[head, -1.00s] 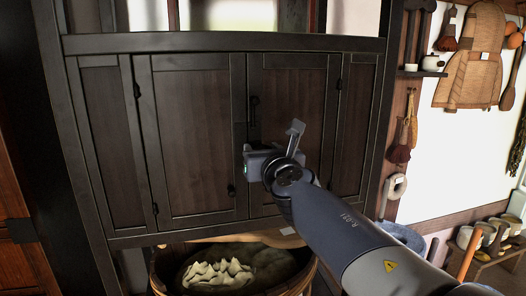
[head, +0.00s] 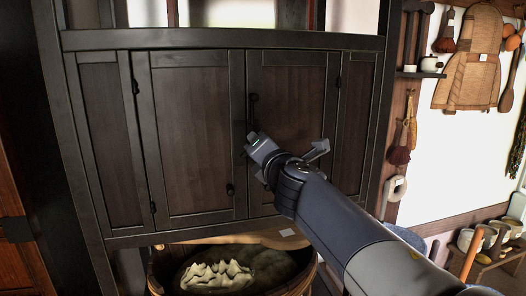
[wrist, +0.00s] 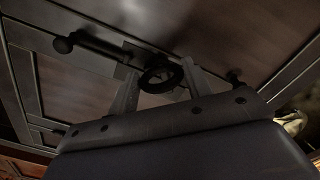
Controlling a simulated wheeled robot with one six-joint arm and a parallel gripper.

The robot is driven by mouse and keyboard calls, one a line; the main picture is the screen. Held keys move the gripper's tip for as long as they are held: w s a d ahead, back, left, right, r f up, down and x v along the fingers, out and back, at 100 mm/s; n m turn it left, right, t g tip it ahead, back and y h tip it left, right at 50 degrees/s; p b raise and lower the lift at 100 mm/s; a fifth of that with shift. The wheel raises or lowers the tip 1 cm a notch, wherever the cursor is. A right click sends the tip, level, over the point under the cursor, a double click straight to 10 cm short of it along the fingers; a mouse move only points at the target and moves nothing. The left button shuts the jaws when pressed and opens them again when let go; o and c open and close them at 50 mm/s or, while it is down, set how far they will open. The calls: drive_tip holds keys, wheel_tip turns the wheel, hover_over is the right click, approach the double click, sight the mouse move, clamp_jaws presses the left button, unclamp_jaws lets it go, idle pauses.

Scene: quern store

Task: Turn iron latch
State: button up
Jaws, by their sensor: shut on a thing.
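A dark wooden cupboard (head: 190,140) with paneled doors fills the middle of the head view. The iron latch shows there as a dark upright bar with a knob (head: 253,99) at the meeting edge of the two middle doors. In the wrist view its black ring (wrist: 161,75) and a bar ending in a round knob (wrist: 64,44) are seen close up. My gripper (head: 256,140) is at the door seam just below the bar, rolled over at a slant. In the wrist view my gripper (wrist: 163,84) has its fingers on either side of the ring, shut on it. The ring is hidden in the head view.
A wooden tub (head: 155,275) with pale contents stands below the cupboard. A small dark fitting (head: 230,189) sits low on the left middle door. A woven backpack (head: 470,60) and tools hang on the right wall. Several pots stand on a low bench at right.

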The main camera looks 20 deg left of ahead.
drive_tip(key=m, duration=0.4)
drive_tip(key=shift+f+m+b, duration=0.15)
drive_tip(key=shift+m+b, duration=0.15)
drive_tip(key=shift+b, duration=0.1)
drive_tip(key=shift+m+b, duration=0.4)
drive_tip(key=shift+m, duration=1.5)
drive_tip(key=o, duration=1)
drive_tip(key=shift+d, duration=0.1)
drive_tip(key=v, duration=1)
drive_tip(key=shift+s+d+b, duration=0.25)
drive_tip(key=shift+s+b, duration=0.05)
drive_tip(key=shift+b, duration=0.1)
drive_tip(key=shift+f, duration=0.1)
